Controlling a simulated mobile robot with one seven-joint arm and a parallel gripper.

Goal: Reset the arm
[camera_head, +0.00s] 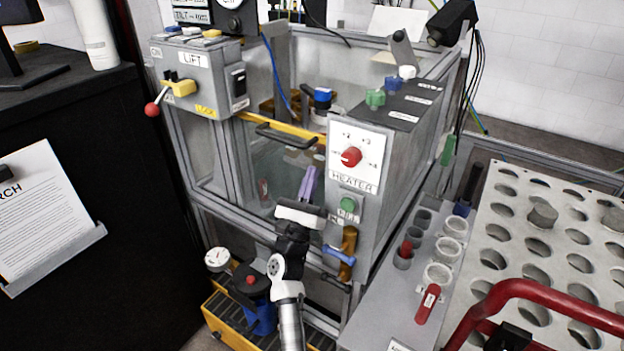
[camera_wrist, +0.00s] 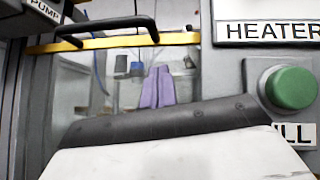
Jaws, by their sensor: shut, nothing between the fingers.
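My arm (camera_head: 288,262) rises from the bottom centre of the head view, in front of the clear-walled tank cabinet. My gripper (camera_head: 310,173) has purple fingers that point up and away toward the cabinet front. In the wrist view, my gripper (camera_wrist: 160,72) shows its two purple fingers side by side, closed together with nothing between them. They overlap the clear panel below a yellow bar (camera_wrist: 120,41) with a black handle. I cannot tell how far the fingertips are from the panel.
Right of my gripper is the heater box with a red knob (camera_head: 351,157) and a green button (camera_head: 348,204). A blue-handled brass valve (camera_head: 339,255) sits below it. A perforated rack (camera_head: 515,237) stands at right. The lift box (camera_head: 190,80) is upper left.

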